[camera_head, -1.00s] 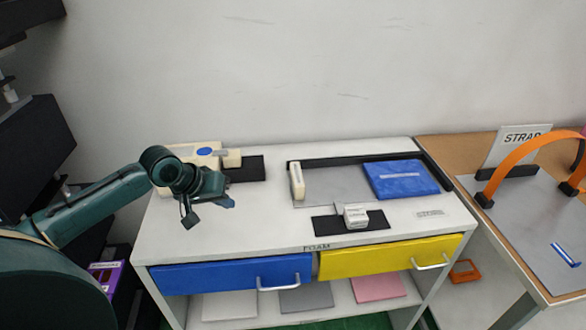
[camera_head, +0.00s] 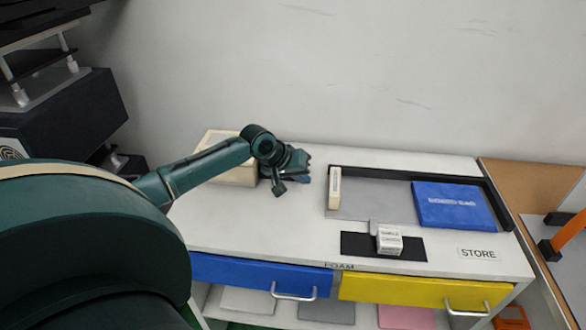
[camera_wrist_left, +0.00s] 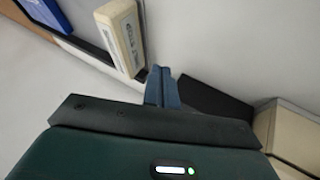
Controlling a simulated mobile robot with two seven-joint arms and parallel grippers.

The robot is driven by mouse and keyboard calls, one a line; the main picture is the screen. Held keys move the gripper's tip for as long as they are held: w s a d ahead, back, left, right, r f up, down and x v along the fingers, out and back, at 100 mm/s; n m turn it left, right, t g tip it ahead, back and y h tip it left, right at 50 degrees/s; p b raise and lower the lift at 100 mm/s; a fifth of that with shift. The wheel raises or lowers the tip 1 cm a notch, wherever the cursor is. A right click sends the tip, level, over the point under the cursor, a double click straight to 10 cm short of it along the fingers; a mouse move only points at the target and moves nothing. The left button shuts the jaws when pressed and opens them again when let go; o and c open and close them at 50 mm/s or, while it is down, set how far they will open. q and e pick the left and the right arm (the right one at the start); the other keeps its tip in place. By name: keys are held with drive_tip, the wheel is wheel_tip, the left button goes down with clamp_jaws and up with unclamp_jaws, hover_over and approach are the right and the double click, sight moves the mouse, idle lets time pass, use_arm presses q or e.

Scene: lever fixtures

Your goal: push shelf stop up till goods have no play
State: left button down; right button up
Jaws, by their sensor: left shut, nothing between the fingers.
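The shelf stop, a cream upright block (camera_head: 334,188), stands at the left end of a grey shelf area (camera_head: 375,200) with a black rim. It also shows in the left wrist view (camera_wrist_left: 121,37), with print on its side. A blue bag-like pack (camera_head: 453,206) lies at the right end of that area, with a wide gap between it and the block. My left gripper (camera_head: 303,169) is left of the block and apart from it. Its blue fingers (camera_wrist_left: 162,86) are together and empty in the left wrist view. My right gripper is not in view.
A cream box (camera_head: 232,175) stands behind and left of my left gripper. A small white block (camera_head: 389,240) sits on a black pad (camera_head: 355,244) in front. Blue (camera_head: 255,274) and yellow (camera_head: 410,291) drawers are below. The front left tabletop is clear.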

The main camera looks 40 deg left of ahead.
sight(335, 187)
use_arm(q)
drive_tip(key=w+d, duration=0.2)
drive_tip(key=d, duration=0.1)
drive_tip(key=shift+w+f+p, duration=0.2)
drive_tip(key=shift+f+p, duration=0.1)
drive_tip(key=shift+f, duration=0.1)
drive_tip(key=shift+w+d+f, duration=0.1)
drive_tip(key=shift+w+d, duration=0.1)
drive_tip(key=shift+d, duration=0.15)
drive_tip(key=shift+d, duration=0.1)
